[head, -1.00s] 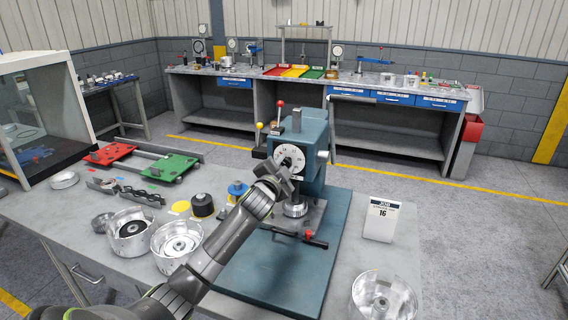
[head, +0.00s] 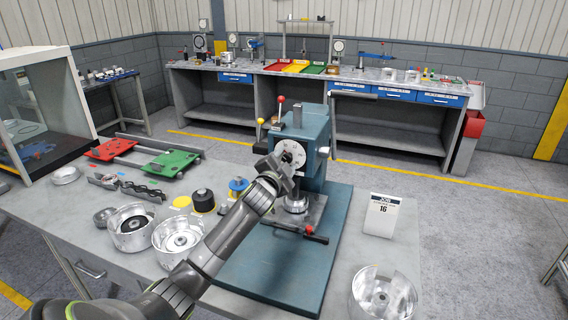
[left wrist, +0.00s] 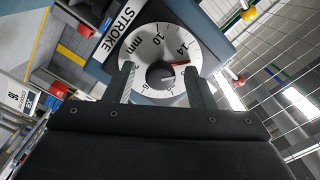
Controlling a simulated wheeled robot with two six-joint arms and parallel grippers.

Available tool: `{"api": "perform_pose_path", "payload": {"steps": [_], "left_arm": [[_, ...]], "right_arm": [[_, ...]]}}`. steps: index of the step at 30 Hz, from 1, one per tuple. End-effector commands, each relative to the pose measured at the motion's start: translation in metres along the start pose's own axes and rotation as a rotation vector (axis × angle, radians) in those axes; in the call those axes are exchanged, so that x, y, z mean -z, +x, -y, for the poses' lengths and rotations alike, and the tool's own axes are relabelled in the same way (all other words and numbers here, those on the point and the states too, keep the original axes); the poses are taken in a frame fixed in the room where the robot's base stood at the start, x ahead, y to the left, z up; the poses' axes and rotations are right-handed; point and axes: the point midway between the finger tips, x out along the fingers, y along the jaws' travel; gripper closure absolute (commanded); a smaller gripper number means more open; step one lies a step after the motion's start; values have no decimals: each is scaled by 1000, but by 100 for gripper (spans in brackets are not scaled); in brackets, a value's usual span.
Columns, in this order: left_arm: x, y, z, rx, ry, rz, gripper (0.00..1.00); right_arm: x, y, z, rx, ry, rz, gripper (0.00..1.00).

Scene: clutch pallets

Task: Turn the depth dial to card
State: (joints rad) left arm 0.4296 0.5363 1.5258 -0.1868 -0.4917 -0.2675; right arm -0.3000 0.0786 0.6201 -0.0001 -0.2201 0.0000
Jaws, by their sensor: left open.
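The depth dial (head: 291,152) is a white numbered disc on the front of the blue-green press (head: 313,130). The left wrist view shows its face (left wrist: 160,50) under a STROKE mm label, with numbers such as 10 and 14 and a red mark close to the 14. My left gripper (head: 284,165) is at the dial and partly covers it. In the left wrist view its open fingers (left wrist: 158,70) stand at either side of the dial's lower part; I cannot tell whether they touch it. The job card (head: 382,215) stands right of the press and reads 16. My right gripper is not in view.
A press handle (head: 300,232) juts out low in front. A cut drum (head: 383,295) stands at the front right.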

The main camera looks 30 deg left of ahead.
Motion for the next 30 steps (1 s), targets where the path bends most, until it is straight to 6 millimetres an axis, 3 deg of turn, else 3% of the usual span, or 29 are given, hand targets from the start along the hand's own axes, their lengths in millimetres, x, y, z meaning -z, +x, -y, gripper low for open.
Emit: {"api": "perform_pose_path", "payload": {"steps": [8,30], "left_arm": [[-1,-16,-1,0,1,-1,50],[-2,-138,-2,-1,3,-1,50]], "right_arm": [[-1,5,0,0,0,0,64],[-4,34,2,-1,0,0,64]]}}
